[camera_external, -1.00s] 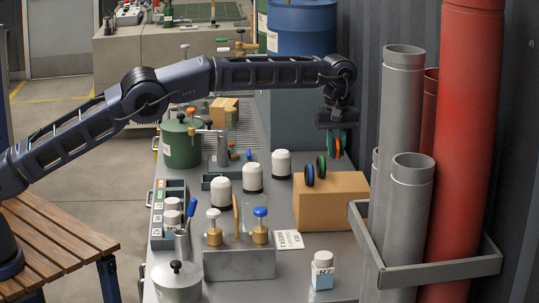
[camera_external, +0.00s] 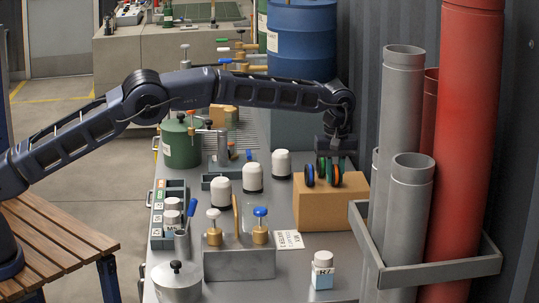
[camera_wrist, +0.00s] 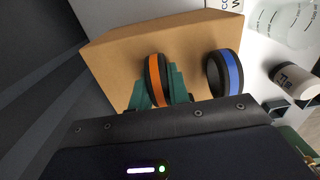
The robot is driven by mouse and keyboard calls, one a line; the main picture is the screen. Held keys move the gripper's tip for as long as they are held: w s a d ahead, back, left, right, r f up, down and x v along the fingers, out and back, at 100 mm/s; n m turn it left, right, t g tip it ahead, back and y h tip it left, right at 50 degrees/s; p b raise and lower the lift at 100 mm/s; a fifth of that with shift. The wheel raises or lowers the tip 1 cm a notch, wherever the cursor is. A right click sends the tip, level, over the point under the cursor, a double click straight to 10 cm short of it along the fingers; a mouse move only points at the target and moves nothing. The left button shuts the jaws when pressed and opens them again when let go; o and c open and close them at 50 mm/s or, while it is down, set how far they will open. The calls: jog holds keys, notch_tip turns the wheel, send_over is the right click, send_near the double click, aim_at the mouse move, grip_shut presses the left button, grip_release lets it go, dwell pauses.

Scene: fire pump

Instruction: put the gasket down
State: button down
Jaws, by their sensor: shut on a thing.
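The orange-banded black gasket (camera_external: 337,175) stands upright between the fingers of my gripper (camera_external: 333,161), at the right part of the cardboard box top. In the wrist view the same gasket (camera_wrist: 155,80) shows with teal fingers (camera_wrist: 175,84) shut on it. Its lower edge is at the level of the box top; I cannot tell whether it bears on it. A blue-banded gasket (camera_external: 310,174) stands upright on the box, left of it, and also shows in the wrist view (camera_wrist: 225,73).
The cardboard box (camera_external: 330,208) stands on the grey bench. Grey pipes (camera_external: 402,110) and a red pipe (camera_external: 465,140) rise close on the right. White-capped jars (camera_external: 252,177) stand left of the box. A labelled bottle (camera_external: 322,270) stands in front.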

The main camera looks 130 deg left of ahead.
jog(key=c, duration=1.3)
grip_release()
jog(key=shift+f, duration=0.1)
jog(key=shift+c, duration=0.2)
notch_tip(320, 180, up, 12)
jog(key=shift+r, duration=0.15)
